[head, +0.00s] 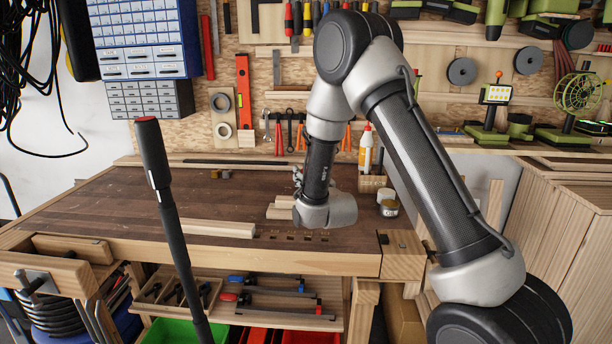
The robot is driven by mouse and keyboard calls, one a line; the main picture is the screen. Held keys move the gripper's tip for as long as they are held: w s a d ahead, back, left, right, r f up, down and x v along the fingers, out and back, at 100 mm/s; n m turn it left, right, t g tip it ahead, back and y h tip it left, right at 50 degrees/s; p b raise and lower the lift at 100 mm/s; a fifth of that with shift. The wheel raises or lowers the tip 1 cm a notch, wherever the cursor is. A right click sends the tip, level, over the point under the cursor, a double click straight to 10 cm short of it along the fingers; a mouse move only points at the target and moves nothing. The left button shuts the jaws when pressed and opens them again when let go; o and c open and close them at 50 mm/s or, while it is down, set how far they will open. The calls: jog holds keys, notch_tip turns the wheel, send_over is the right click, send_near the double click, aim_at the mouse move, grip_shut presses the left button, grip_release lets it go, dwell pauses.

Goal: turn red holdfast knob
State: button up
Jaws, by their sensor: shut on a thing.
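My gripper (298,176) is over the workbench (130,207), mostly hidden behind my wrist, with only a small grey part showing at its left edge. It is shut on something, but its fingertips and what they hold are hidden. No red holdfast knob can be made out in the head view; the area behind my wrist is blocked from sight. Short pale wood pieces (280,208) lie on the bench just left of my wrist.
A pale wooden strip (215,228) lies near the bench's front edge. A small round tin (389,208) and a white bottle with a red cap (366,148) stand right of my wrist. Tools hang on the back wall. The bench's left part is mostly clear.

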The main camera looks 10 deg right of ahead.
jog(key=m+h, duration=0.2)
jog(key=h, duration=0.1)
jog(key=m+h, duration=0.2)
jog(key=h, duration=0.2)
jog(key=shift+a+m+g, duration=0.15)
jog(key=shift+m+g, duration=0.15)
jog(key=shift+g, duration=0.1)
jog(key=m+g+h, duration=0.1)
jog(key=m+h, duration=0.1)
jog(key=h, duration=0.1)
jog(key=m+g+h, duration=0.2)
jog(key=h, duration=0.1)
jog(key=shift+m, duration=0.3)
jog(key=m+g+h, duration=0.2)
jog(key=g, duration=0.1)
jog(key=m+g+h, duration=0.3)
jog(key=g, duration=0.1)
jog(key=shift+m+g+h, duration=0.45)
jog(key=shift+m+g, duration=0.65)
jog(key=shift+g, duration=0.4)
jog(key=shift+m+g+h, duration=0.45)
jog(key=shift+m+g, duration=0.65)
jog(key=shift+g, duration=0.4)
jog(key=shift+g, duration=0.3)
jog(key=o, duration=1)
jog(key=shift+o, duration=0.2)
notch_tip(320, 180, up, 10)
jog(key=shift+r, duration=0.1)
